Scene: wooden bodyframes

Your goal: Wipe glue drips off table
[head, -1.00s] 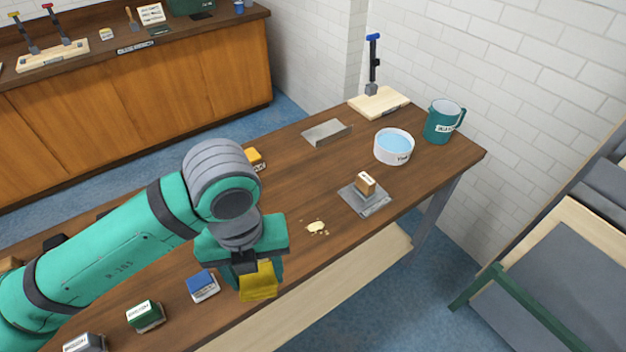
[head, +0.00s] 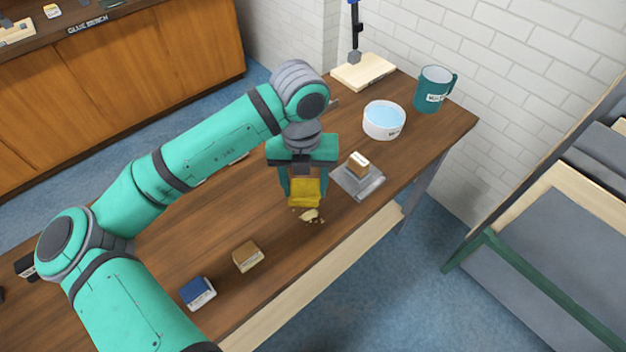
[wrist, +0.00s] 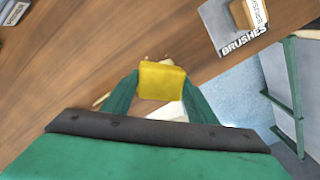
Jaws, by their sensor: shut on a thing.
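My gripper (head: 304,184) is shut on a yellow cloth or sponge (head: 305,196), which also shows between the fingers in the wrist view (wrist: 161,82). It is over the wooden table (head: 220,215). The cream glue drips (head: 309,216) lie on the tabletop just in front of the yellow piece, close to the table's front edge. Their back part is hidden by it. I cannot tell whether the yellow piece touches the table. In the wrist view a small cream bit (wrist: 101,100) shows to the left of the gripper.
A grey tray (head: 372,190) labelled BRUSHES, holding a tan block (head: 359,163), is close at right. Behind it stand a bowl of water (head: 384,121) and a green mug (head: 434,88). A brown block (head: 247,256) and a blue block (head: 197,292) lie front left.

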